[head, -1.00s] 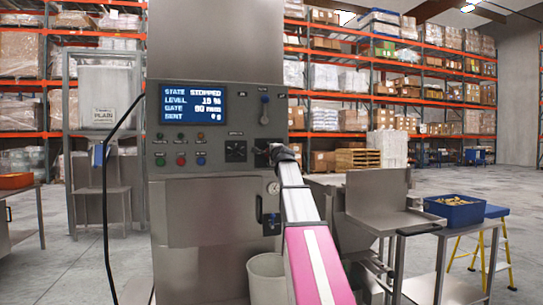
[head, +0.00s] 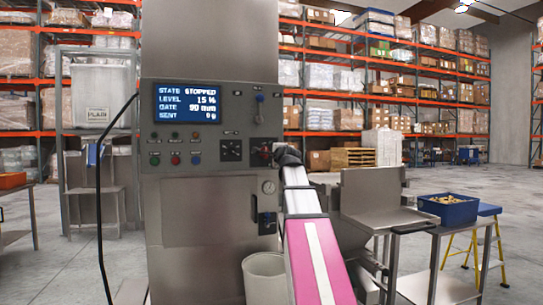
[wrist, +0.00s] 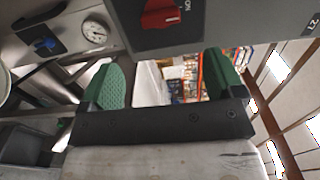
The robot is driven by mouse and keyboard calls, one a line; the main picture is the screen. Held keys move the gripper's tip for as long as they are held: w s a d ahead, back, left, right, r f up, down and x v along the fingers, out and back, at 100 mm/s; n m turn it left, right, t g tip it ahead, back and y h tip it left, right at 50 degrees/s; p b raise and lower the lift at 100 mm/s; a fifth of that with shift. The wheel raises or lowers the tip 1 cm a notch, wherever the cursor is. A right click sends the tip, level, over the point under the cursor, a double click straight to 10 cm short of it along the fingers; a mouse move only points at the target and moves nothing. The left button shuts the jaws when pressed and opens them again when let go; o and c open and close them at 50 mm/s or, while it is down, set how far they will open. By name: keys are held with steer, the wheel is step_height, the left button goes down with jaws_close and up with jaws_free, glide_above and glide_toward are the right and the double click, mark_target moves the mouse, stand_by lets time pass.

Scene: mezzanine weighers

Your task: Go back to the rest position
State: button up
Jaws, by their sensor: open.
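My gripper (wrist: 165,80) shows in the wrist view with its two green-padded fingers wide apart and nothing between them. A red rotary switch (wrist: 160,14) on a dark grey plate sits just above the gap, apart from the fingers, with the letters ON beside it. In the head view my pink and white arm reaches up to the right edge of the steel machine's control panel (head: 210,124). The dark wrist end there partly hides the panel's lower right corner, and the fingertips cannot be made out.
The panel's screen (head: 188,103) reads STOPPED. A pressure gauge (wrist: 94,33) and a blue-handled latch (wrist: 46,43) lie left of the switch. A white bin (head: 264,277) stands below. Right are a steel hopper (head: 372,190) and a blue tray (head: 448,210) on a stand.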

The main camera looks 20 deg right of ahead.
stand_by(0.3)
steer(key=s+a+f+n+g, duration=0.1)
steer(key=a+f+n+g, duration=0.2)
steer(key=f, duration=1)
steer(key=s+a+f+n+g+y, duration=0.1)
steer(key=a+f+n+g, duration=0.15)
steer(key=f, duration=0.95)
steer(key=s+a+f+n+g, duration=0.1)
steer(key=a+f+n+g, duration=0.25)
steer(key=f, duration=0.95)
steer(key=s+a+f+n+g, duration=0.2)
steer(key=s+f+n+g, duration=0.1)
steer(key=s+f, duration=0.4)
steer(key=s+a+f+n+g, duration=0.2)
steer(key=s+f, duration=0.6)
steer(key=f, duration=0.5)
steer(key=s+a+f+n+g+h, duration=0.1)
steer(key=s+f+n+g, duration=0.3)
steer(key=s+f, duration=0.4)
step_height(320, 180, down, 2)
steer(key=shift+a+f, duration=0.1)
steer(key=shift+a, duration=0.75)
steer(key=shift+s, duration=0.1)
